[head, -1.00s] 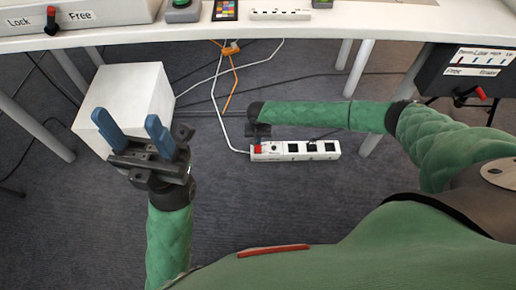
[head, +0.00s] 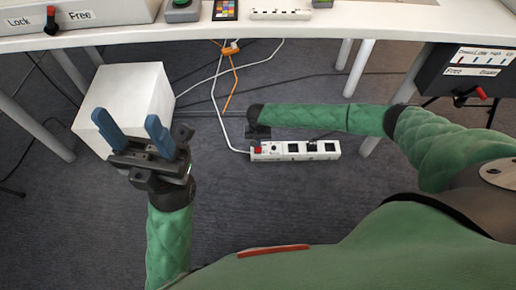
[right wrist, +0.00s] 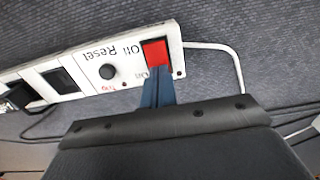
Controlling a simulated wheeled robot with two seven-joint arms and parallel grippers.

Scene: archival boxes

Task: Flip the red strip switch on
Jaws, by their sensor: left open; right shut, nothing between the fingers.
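The white power strip (head: 295,151) lies on the carpet under the table. Its red switch (head: 257,150) is at the strip's left end; in the right wrist view the red switch (right wrist: 155,53) shows beside "Off" and "On" lettering and a black reset button. My right gripper (right wrist: 158,82) is shut and empty, its blue fingertips over or against the switch's "On" side; I cannot tell if they touch. In the head view the right arm's wrist hides its fingers. My left gripper (head: 131,130) is open and empty, raised in front of the white box.
A white box (head: 125,105) stands on the floor at the left. The table (head: 340,22) spans the top, with legs behind the strip. White and orange cables (head: 232,80) run down to the floor. A black lever box (head: 467,75) is at the right.

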